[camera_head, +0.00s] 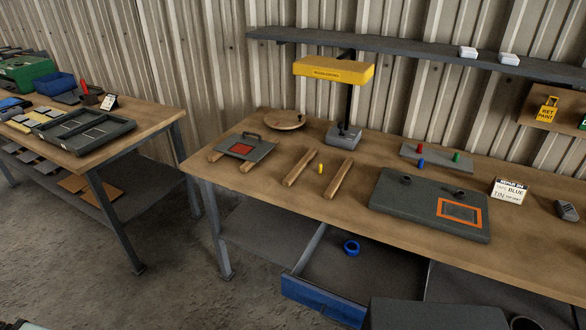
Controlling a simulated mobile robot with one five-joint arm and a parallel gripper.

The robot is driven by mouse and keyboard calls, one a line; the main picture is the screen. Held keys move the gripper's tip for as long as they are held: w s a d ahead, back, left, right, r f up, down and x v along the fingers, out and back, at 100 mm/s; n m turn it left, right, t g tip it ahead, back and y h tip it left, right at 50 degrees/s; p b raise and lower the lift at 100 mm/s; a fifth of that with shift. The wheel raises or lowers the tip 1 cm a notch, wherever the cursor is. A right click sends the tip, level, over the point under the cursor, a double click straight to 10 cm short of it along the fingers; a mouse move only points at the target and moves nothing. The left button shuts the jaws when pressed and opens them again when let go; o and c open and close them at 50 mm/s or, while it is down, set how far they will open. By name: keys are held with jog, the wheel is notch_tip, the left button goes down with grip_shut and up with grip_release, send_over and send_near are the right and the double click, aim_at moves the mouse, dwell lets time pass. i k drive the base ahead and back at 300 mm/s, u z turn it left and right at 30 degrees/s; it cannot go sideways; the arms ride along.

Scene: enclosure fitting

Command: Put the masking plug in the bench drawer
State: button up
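A small yellow plug-like piece (320,169) stands on the bench between two wooden strips. Red (421,149), blue (421,162) and green (457,157) plug-like pieces stand on or beside a small grey plate (409,152) further right. I cannot tell which of these is the masking plug. The bench drawer (322,302) has a blue front and is pulled open below the bench. A blue ring (351,247) lies inside it, and the rest of its visible floor is bare. My gripper is not in view.
The wooden bench (330,203) holds a grey panel (400,203) with an orange rectangle, a lettered card (509,191) and a yellow-headed lamp (334,71). A dark box shape fills the bottom, right of the drawer. A second bench (152,118) stands left across open floor.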

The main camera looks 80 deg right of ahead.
aim_at(358, 284)
jog(key=u, duration=0.35)
jog(key=k, duration=1.65)
jog(key=z, duration=0.65)
jog(key=i, duration=1.65)
jog(key=u, duration=0.05)
